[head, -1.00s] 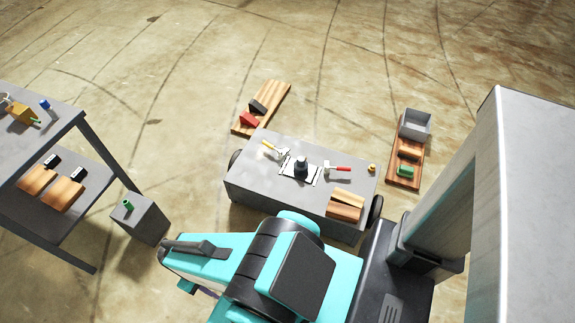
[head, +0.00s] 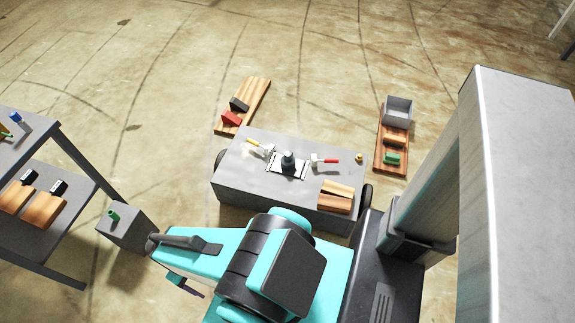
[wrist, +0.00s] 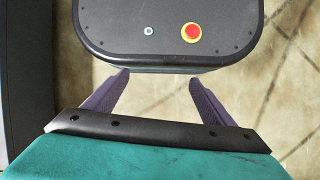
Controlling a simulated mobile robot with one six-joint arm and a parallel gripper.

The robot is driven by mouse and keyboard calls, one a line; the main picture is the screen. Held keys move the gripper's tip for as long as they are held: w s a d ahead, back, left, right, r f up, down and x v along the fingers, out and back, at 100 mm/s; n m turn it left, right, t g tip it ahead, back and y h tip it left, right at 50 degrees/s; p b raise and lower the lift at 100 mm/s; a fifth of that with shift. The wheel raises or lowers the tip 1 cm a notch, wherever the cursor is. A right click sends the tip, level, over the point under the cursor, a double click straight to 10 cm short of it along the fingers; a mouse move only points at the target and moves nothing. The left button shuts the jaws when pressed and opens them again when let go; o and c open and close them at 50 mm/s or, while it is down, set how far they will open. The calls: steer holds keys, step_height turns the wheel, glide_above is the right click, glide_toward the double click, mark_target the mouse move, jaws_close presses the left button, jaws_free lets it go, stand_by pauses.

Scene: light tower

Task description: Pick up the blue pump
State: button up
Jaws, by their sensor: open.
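A small blue object (head: 16,117), which looks like the blue pump, stands on the top of the grey table at the left edge of the head view. It is too small to make out in detail. My gripper (wrist: 160,78) is open and empty in the wrist view, its two purple fingers spread apart over my own base. In the head view it is mostly hidden under my arm, well to the right of the blue object and apart from it.
A grey cart (head: 235,180) with a dark device (head: 288,161), tools and wooden boards stands ahead. A grey box (head: 126,235) holding a green item stands beside the left table (head: 72,172). Open floor lies beyond.

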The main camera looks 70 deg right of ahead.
steer(key=w+d+f+m+t+b, duration=0.25)
steer(key=w+d+m+b, duration=0.65)
steer(key=d, duration=0.6)
steer(key=w+d+m+h+b, duration=0.1)
steer(key=w+d+m+b, duration=0.15)
steer(key=d, duration=0.55)
steer(key=w+d+m+b, duration=0.1)
steer(key=d+b, duration=0.2)
steer(key=d, duration=0.4)
steer(key=m+h+b, duration=0.2)
steer(key=m+b, duration=1)
steer(key=m, duration=0.1)
glide_toward(286, 154)
steer(key=shift+w+a+r+n+g, duration=0.25)
steer(key=shift+r, duration=0.15)
steer(key=shift+b+x, duration=1.45)
steer(key=shift+x, duration=2.95)
steer(key=shift+r, duration=0.1)
